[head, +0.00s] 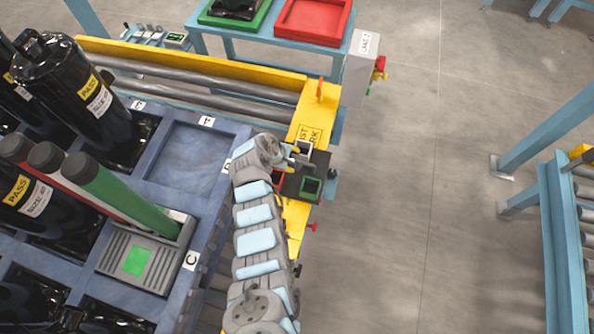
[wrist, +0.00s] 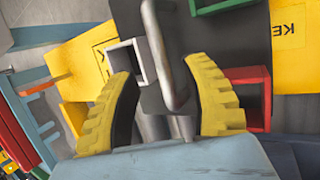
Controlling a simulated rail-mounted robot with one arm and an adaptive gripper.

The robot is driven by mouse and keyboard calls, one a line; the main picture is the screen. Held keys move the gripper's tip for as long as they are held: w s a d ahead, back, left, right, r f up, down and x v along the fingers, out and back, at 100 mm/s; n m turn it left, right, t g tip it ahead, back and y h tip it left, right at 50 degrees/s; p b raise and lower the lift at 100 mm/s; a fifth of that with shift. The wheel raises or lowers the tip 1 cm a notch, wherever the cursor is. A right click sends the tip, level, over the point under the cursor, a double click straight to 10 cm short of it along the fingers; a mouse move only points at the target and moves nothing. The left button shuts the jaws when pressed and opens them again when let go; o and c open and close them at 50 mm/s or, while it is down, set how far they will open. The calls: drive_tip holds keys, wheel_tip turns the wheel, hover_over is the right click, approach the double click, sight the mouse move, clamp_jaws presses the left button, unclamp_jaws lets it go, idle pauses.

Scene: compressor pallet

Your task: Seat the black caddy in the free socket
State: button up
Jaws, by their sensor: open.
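The black caddy (head: 318,161) stands on the yellow end of the frame in the head view, with small square red, green and pale grey open cups on it. In the wrist view its grey bar handle (wrist: 170,60) rises between the two yellow fingers of my gripper (wrist: 163,72). My gripper (head: 291,159) is open, one finger on each side of the handle; I cannot tell whether either touches it. An empty square blue bay (head: 188,156) lies in the pallet to the left. My arm hides part of the caddy and the pallet edge.
Tall black compressors (head: 75,85) stand in bays at the left. A grey rack (head: 128,262) with red, grey and green cylinders sits near label C. A blue table with a red tray (head: 312,20) is behind.

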drive_tip(key=shift+b+x, duration=0.4)
drive_tip(key=shift+x, duration=0.75)
drive_tip(key=shift+b+x, duration=0.65)
drive_tip(key=shift+x, duration=0.45)
clamp_jaws()
